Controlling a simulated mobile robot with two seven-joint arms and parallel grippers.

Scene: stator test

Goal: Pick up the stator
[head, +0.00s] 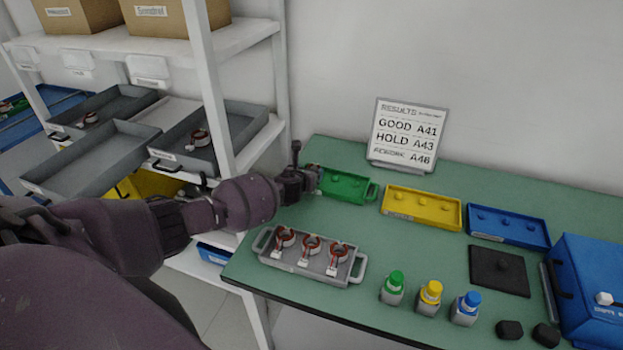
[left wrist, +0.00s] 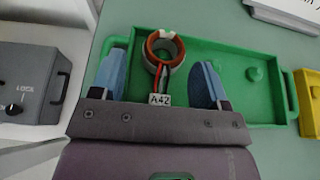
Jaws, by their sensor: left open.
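A stator (left wrist: 165,48) with an orange-red and white ring, red and black leads and an A42 tag is at the left end of the green tray (left wrist: 240,112) in the left wrist view. My left gripper (left wrist: 161,60) is open, with one blue finger on each side of this stator and visible gaps to it. In the head view my left gripper (head: 310,179) is over the left end of the green tray (head: 345,188) and hides the stator there. My right gripper is not in view.
A grey carrier (head: 300,266) with three stators stands in front. A yellow tray (head: 422,208), a blue tray (head: 508,228) and a results sign (head: 405,133) are on the green table. Colored-cap bottles (head: 430,295) stand near the front edge. A shelf (head: 262,135) is at left.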

